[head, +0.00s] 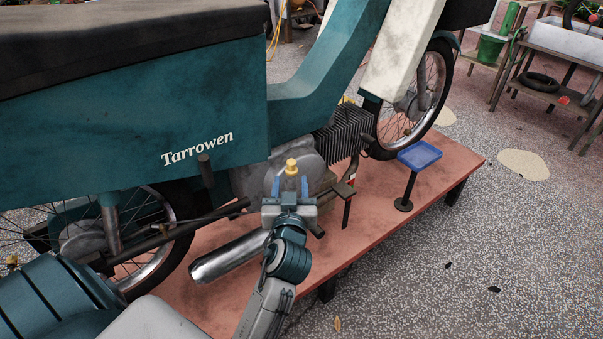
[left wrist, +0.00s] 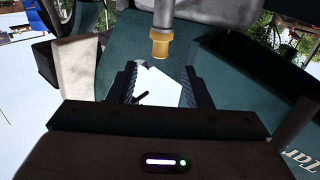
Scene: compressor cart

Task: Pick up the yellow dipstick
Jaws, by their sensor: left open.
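The yellow dipstick (head: 291,167) shows as a yellow knob at the grey engine case (head: 258,169) of the teal moped. My left gripper (head: 290,186) is just in front of it, with blue fingers open and nothing held. The knob shows just above and between the fingertips in the head view. In the left wrist view the dipstick's knob (left wrist: 161,44) is above the open, empty fingers (left wrist: 160,72), apart from both. The dipstick's lower part is hidden. My right gripper does not show.
The moped stands on a red platform (head: 400,218). A pedal and crank (head: 344,190) are right of the gripper, and a silver exhaust pipe (head: 228,257) is lower left. A blue tray on a stand (head: 420,154) is further right. The platform between pedal and tray is clear.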

